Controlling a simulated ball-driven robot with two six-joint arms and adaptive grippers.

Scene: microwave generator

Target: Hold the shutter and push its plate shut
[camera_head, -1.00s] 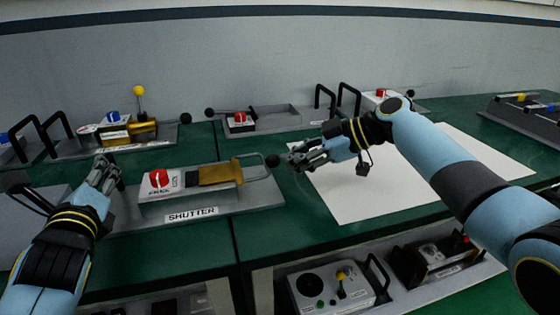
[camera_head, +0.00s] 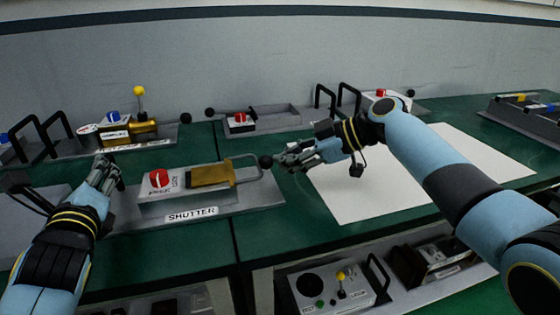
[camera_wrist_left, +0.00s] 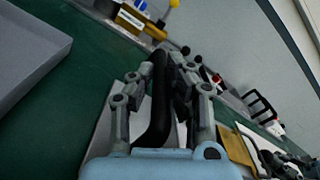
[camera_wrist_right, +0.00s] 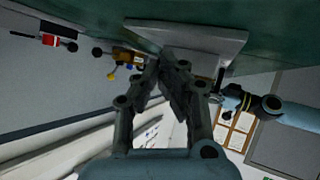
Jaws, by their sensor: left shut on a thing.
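The shutter (camera_head: 235,201) is a grey base with a label, a red knob (camera_head: 159,178) and a brass-coloured plate (camera_head: 211,174). A bent grey rod runs from the plate to a black ball (camera_head: 265,161) at its right end. My left gripper (camera_head: 108,170) is at the shutter's left end, shut on a black handle (camera_wrist_left: 158,100), which shows between its fingers in the left wrist view. My right gripper (camera_head: 288,160) is just right of the black ball, fingers together and empty; I cannot tell whether they touch it.
A white sheet (camera_head: 400,185) lies on the green table under my right arm. Other devices stand at the back: a brass one with a yellow ball (camera_head: 139,90) and a grey one with a red knob (camera_head: 240,117). Below the front edge is a control box (camera_head: 330,290).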

